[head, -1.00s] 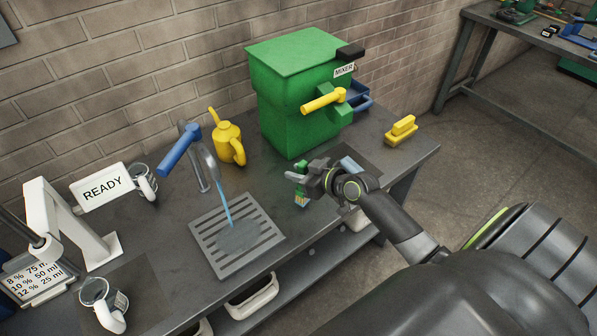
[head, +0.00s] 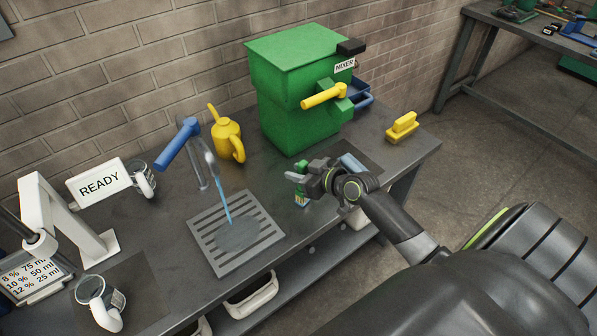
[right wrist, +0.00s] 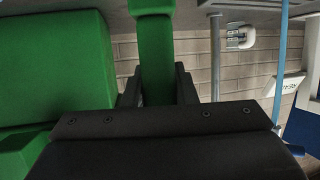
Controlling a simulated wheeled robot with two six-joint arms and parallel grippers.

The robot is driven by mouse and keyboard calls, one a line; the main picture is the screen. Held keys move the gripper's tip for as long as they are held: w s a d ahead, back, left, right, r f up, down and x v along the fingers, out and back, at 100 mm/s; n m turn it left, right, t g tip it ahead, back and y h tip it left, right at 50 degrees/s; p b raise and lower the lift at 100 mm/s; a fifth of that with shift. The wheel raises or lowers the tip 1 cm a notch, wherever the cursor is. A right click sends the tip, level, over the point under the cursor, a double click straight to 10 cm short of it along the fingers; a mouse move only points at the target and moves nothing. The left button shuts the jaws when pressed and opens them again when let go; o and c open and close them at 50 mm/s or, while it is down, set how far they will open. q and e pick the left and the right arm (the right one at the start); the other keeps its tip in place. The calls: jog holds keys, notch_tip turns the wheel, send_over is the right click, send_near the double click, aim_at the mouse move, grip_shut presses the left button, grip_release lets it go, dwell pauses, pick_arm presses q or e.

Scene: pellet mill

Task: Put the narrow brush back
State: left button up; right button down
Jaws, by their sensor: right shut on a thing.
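My right gripper (head: 299,178) is shut on a slim green piece above the bench, in front of the mixer. I take this piece to be the narrow brush (head: 302,197); its lower end shows just below the fingers, with small pale and coloured marks. In the right wrist view the green handle (right wrist: 156,55) stands upright between the two dark fingers. The gripper hides part of it, and I cannot tell whether its lower end touches the bench. My left gripper is not in view.
The green mixer (head: 295,95) with a yellow lever stands behind the gripper. A yellow brush-like block (head: 402,127) lies at the bench's right end. Left are a drain grate (head: 262,250) under running water, a yellow can (head: 228,138) and a READY sign (head: 99,184).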

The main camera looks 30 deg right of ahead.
jog(key=shift+f+b, duration=0.1)
jog(key=shift+b, duration=0.2)
dwell(0.4)
grip_release()
dwell(0.6)
jog(key=s+d, duration=0.3)
jog(key=s, duration=0.5)
jog(key=shift+s, duration=0.3)
dwell(0.9)
jog(key=shift+a, duration=0.15)
dwell(0.3)
